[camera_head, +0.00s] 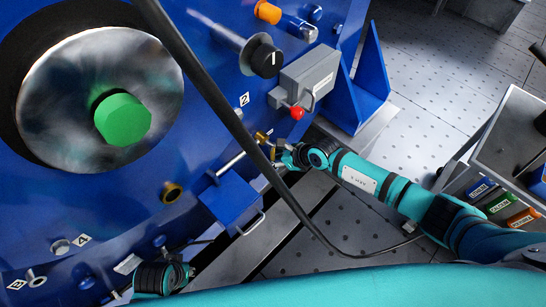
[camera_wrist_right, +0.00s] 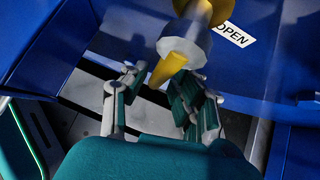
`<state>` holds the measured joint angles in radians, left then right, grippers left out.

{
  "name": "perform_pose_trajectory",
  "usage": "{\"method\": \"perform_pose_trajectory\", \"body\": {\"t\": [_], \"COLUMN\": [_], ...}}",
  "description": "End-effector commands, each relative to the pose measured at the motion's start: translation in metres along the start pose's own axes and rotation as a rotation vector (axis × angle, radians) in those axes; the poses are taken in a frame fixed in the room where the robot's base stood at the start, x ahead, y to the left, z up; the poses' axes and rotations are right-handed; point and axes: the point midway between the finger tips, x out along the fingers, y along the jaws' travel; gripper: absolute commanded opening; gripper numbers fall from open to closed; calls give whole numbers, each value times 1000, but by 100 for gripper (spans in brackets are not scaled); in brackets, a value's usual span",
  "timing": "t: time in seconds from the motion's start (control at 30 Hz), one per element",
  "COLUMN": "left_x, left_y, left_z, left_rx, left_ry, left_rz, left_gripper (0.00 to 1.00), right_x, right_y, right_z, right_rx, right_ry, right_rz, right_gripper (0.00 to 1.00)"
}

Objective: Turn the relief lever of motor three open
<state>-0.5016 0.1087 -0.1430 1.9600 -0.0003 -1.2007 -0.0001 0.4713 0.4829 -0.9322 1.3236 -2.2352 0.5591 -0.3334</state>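The yellow lever (camera_wrist_right: 168,68) hangs from a pale round shaft in the right wrist view, with an OPEN label (camera_wrist_right: 232,34) to its right. In the head view, yellow parts (camera_head: 262,137) show on the blue motor front, close to my right gripper (camera_head: 282,156). In the wrist view my right gripper (camera_wrist_right: 155,105) has its fingers spread. The lever's tip lies between or just beyond them in the picture; contact is not clear. My left arm's wrist shows at the lower left of the head view; its fingers cannot be made out.
A grey box (camera_head: 310,75) with a red-knobbed lever (camera_head: 297,113) sits above my right gripper. A blue box (camera_head: 230,198) with a wire handle juts out below left. A black cable (camera_head: 215,95) crosses the view. Open floor (camera_head: 430,75) lies right.

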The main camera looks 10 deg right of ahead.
Motion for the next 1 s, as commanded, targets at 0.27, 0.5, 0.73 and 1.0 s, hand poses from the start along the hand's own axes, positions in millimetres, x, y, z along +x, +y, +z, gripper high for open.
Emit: {"method": "perform_pose_trajectory", "body": {"t": [0.27, 0.5, 0.73, 1.0], "left_x": [0, -1, 0, 0], "left_y": [0, 0, 0, 0], "left_z": [0, 0, 0, 0], "left_rx": [0, -1, -1, -1], "left_ry": [1, 2, 1, 1], "left_rz": [0, 0, 0, 0], "left_gripper": [0, 0, 0, 0], "right_x": [0, -16, -63, -109], "right_y": [1, 1, 0, 0], "right_z": [3, 2, 1, 0], "right_rx": [-1, 0, -1, -1], "right_ry": [-6, -6, -4, -3], "right_rz": [2, 2, 1, 1], "right_gripper": [37, 37, 37, 37]}}
